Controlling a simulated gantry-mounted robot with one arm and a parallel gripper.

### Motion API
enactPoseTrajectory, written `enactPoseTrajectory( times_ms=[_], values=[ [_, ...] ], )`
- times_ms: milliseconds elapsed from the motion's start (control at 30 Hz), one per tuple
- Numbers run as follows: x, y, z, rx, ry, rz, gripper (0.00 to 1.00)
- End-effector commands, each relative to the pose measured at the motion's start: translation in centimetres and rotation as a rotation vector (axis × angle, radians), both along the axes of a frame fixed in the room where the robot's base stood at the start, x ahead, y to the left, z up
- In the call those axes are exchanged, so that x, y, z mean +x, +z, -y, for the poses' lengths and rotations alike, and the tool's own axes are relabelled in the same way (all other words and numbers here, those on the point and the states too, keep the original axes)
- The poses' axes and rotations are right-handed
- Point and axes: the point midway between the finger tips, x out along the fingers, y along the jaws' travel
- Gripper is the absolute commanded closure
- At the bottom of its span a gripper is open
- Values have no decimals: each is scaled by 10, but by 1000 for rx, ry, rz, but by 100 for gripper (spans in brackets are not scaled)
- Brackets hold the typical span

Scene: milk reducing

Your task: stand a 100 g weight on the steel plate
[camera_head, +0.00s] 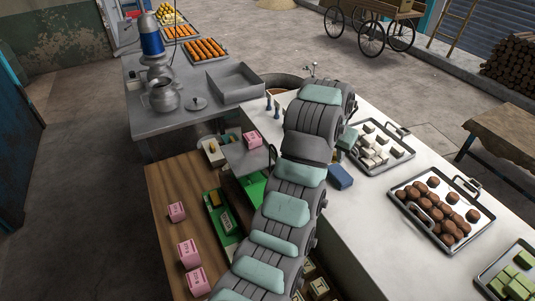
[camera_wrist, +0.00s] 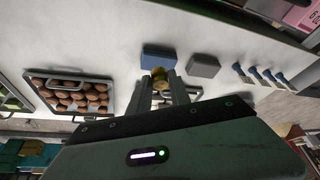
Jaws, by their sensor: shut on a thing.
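My gripper (camera_wrist: 162,86) is shut on a small brass-coloured weight (camera_wrist: 160,74), which shows between the fingertips in the wrist view. Its size marking cannot be read. The weight is in front of a blue block (camera_wrist: 158,56) in that view; I cannot tell whether they touch. In the head view the fingers and weight are hidden by my arm. A flat grey plate (camera_head: 238,162) left of my arm, with a pink box (camera_head: 253,140) on it, may be the steel plate; I cannot be sure.
The blue block (camera_head: 340,177) lies on the white counter, with a grey block (camera_wrist: 204,66) beside it in the wrist view. Trays of white pieces (camera_head: 404,157) and brown balls (camera_head: 481,222) lie to the right. Small blue-topped objects (camera_head: 269,104) stand left of my arm.

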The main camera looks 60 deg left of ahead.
Motion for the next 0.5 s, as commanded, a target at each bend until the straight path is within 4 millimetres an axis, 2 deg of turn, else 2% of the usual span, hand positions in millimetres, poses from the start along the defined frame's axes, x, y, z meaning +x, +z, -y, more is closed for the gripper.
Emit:
enactPoseTrajectory(
  times_ms=[33,100,167,200,333,500],
  values=[
    [-16,11,-30,2,39,-1,100],
    [-39,27,-66,4,86,2,100],
    [-59,38,-93,2,124,2,100],
    [-75,46,-113,2,153,1,100],
    [-122,73,-160,0,232,3,100],
    [-168,96,-196,-2,300,2,100]
  ],
)
